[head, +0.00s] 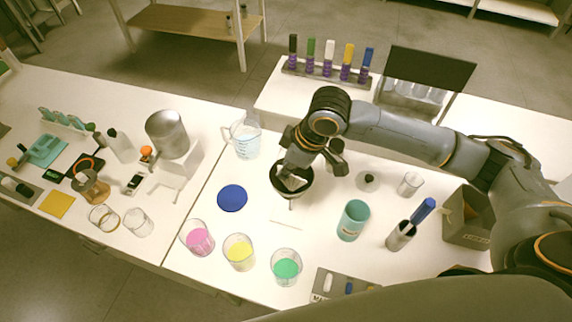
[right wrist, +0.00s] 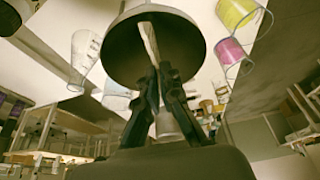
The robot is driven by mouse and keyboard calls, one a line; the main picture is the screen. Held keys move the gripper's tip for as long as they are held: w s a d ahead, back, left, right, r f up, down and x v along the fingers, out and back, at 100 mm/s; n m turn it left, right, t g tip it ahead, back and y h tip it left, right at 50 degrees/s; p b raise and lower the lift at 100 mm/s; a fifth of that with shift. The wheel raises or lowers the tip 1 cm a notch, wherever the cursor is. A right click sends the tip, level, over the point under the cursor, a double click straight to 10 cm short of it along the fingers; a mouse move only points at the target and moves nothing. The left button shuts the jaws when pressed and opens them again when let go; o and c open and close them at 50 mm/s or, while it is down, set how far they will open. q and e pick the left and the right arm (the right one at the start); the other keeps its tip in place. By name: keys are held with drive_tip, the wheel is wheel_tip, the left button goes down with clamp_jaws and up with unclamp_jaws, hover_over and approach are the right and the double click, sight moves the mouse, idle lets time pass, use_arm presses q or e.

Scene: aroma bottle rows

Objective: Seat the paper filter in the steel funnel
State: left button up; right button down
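The steel funnel (head: 276,186) stands near the middle of the table in the head view, its dark bowl facing up; a thin stem shows below it. In the right wrist view the funnel (right wrist: 185,45) is a large dark bowl just ahead of the fingers. The white paper filter (head: 293,183) shows inside the funnel's rim. It appears edge-on in the right wrist view (right wrist: 149,42), between the fingertips. My right gripper (right wrist: 157,68) is closed on it, over the bowl; its fingers are partly hidden in the head view (head: 298,172). Whether the filter touches the funnel wall is unclear. My left gripper is out of view.
A measuring jug (head: 246,140) stands behind the funnel and a blue disc (head: 232,198) lies left of it. Beakers with pink (head: 198,240), yellow (head: 239,252) and green (head: 286,268) liquid stand in front. A teal cup (head: 353,221) stands to the right.

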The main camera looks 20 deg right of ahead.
drive_tip(key=shift+f, duration=0.1)
drive_tip(key=c, duration=1.4)
unclamp_jaws()
drive_tip(key=shift+c, duration=0.2)
drive_tip(key=v, duration=1.2)
drive_tip(key=shift+s+a+f, duration=0.1)
